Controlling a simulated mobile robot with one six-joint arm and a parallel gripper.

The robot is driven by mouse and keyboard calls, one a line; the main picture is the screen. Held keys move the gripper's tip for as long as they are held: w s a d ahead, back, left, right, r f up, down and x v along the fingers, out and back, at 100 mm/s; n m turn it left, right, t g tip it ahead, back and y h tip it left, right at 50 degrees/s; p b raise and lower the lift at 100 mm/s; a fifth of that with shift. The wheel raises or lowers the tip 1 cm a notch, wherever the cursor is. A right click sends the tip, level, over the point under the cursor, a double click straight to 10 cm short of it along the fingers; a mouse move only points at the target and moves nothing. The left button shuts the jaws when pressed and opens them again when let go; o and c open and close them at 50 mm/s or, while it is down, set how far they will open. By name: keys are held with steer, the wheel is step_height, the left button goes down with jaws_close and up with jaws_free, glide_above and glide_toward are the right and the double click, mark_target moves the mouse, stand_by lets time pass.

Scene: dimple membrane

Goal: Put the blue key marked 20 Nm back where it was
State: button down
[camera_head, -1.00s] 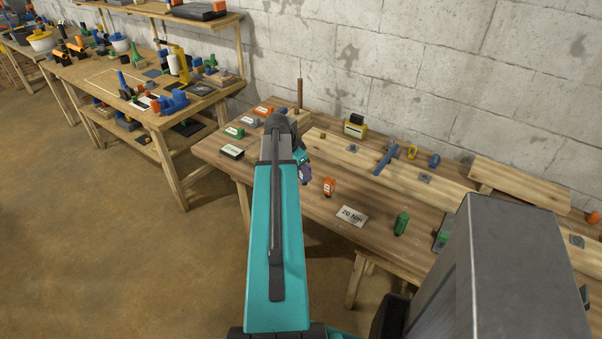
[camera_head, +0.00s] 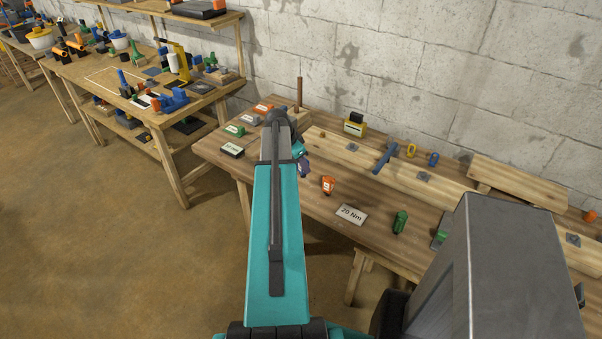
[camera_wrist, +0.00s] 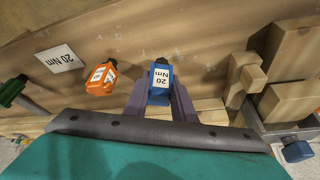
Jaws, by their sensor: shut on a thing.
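The blue key marked 20 Nm (camera_wrist: 160,82) is between the purple fingers of my gripper (camera_wrist: 160,94) in the wrist view, its white label facing the camera. My gripper is shut on it. A white card reading 20 Nm (camera_head: 352,214) lies flat on the near part of the workbench; it also shows at the left of the wrist view (camera_wrist: 60,59). The held key is to the right of the card there, with an orange key between them. In the head view my arm hides most of the gripper and I cannot make out the held key.
An orange key (camera_head: 328,185) and a green key (camera_head: 400,222) stand on the workbench (camera_head: 300,210) on either side of the card. Wooden blocks (camera_wrist: 290,60) are at the right in the wrist view. Several label blocks are at the bench's left end. A block wall is behind.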

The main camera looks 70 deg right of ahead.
mark_target(302, 171)
steer(key=shift+f+p, duration=0.55)
steer(key=shift+f, duration=0.9)
steer(key=shift+f, duration=0.2)
steer(key=c, duration=1.5)
jaws_free()
steer(key=shift+r, duration=0.1)
steer(key=shift+r, duration=0.15)
steer(key=shift+b+v, duration=1.7)
steer(key=shift+v, duration=4.25)
steer(key=shift+a, duration=0.1)
